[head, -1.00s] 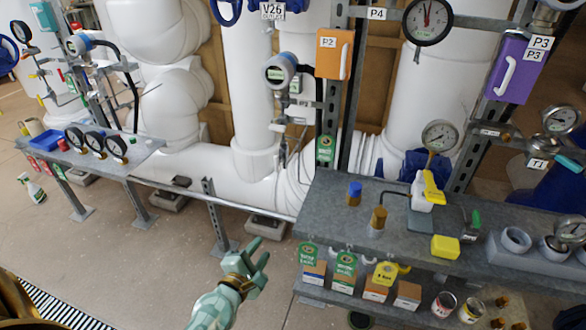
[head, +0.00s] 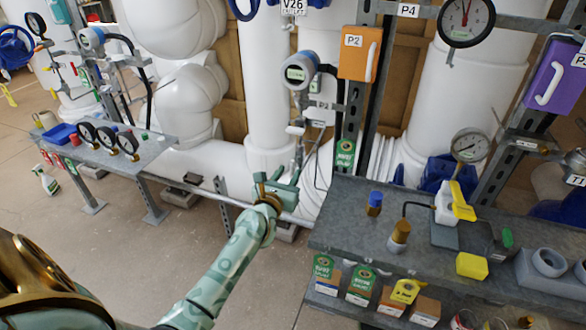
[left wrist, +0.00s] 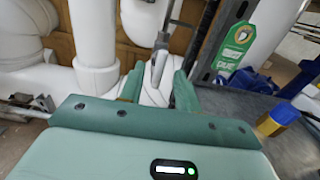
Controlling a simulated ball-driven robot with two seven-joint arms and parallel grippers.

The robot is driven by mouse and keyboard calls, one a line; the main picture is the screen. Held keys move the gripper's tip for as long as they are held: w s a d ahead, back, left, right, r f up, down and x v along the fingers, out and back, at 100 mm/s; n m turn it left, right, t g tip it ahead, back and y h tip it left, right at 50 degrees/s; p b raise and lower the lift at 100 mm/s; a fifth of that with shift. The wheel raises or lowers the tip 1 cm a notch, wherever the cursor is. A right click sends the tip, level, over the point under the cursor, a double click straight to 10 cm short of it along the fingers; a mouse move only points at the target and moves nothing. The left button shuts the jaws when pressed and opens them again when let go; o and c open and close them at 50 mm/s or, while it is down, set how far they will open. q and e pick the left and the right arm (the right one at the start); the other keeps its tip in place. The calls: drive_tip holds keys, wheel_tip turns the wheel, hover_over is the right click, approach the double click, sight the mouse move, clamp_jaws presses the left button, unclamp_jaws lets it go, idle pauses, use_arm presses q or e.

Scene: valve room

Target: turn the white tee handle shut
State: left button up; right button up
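The white tee handle (head: 296,130) sits on the thin pipework below a round blue-and-white gauge head. I cannot tell how near the fingertips are to the stem. My right gripper is not in view.
A grey bench (head: 350,215) with a blue-capped brass fitting (head: 374,203) and a yellow block (head: 471,265) lies to the right of my left arm. A green tag (head: 344,154) hangs on the post right of the handle. A rail (head: 200,192) runs behind my gripper.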

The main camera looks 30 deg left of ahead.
sight(292, 168)
use_arm(q)
drive_tip(key=x, duration=0.2)
drive_tip(key=shift+w+a+f, duration=0.1)
drive_tip(key=shift+w+f, duration=0.05)
drive_tip(key=shift+w, duration=0.25)
drive_tip(key=shift+w+a+b, duration=0.1)
drive_tip(key=shift+w+b, duration=0.2)
drive_tip(key=shift+w, duration=0.15)
clamp_jaws()
